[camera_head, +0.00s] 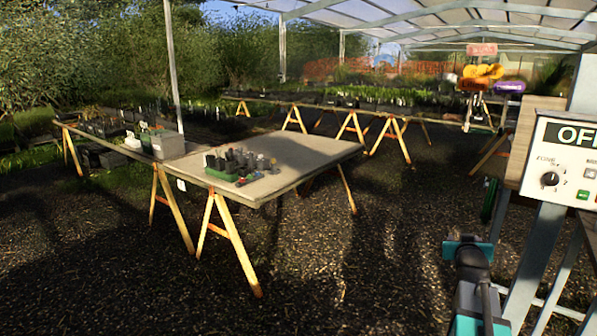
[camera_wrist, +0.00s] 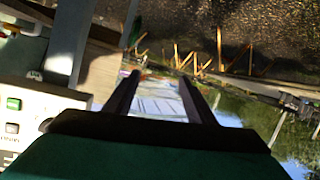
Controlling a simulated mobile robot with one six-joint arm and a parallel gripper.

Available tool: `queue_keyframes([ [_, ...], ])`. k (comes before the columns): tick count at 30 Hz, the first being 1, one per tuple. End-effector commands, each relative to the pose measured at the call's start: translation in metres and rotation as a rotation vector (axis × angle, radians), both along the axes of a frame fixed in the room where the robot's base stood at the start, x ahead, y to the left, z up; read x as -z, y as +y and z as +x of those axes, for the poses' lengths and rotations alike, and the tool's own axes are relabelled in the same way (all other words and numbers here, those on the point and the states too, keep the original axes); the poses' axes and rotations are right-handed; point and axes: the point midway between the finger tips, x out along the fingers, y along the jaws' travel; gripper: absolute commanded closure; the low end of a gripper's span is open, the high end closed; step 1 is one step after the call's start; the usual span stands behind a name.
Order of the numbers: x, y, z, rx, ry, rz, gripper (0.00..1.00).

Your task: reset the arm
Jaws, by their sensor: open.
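My gripper shows in the wrist view (camera_wrist: 157,85) as two dark fingers standing apart, with nothing between them. The wrist picture is turned over, with gravel ground at the top and the canopy roof and sky below. In the head view, my arm, teal and black, reaches up from the bottom right over the gravel. The fingertips cannot be made out there. A white control box (camera_head: 560,165) with a knob, buttons and an "OFF" display stands to the right of the arm. The box also shows at the left of the wrist view (camera_wrist: 30,118).
Long plant benches (camera_head: 350,106) run along the back. A grey post (camera_head: 520,265) stands close right of the arm. Open gravel lies between the arm and table.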

Motion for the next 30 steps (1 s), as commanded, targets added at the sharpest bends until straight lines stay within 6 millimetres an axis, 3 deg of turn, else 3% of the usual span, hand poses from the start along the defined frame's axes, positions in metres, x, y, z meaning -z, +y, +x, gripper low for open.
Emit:
queue_keyframes([
  [1,0.019,0.013,0.004,-0.016,0.025,0.015,0.50],
  [6,0.080,0.053,0.012,-0.063,0.106,0.057,0.50],
  [14,0.174,0.116,0.008,-0.128,0.246,0.124,0.50],
  [23,0.278,0.188,-0.022,-0.196,0.427,0.197,0.50],
  [30,0.355,0.243,-0.064,-0.241,0.586,0.251,0.50],
])
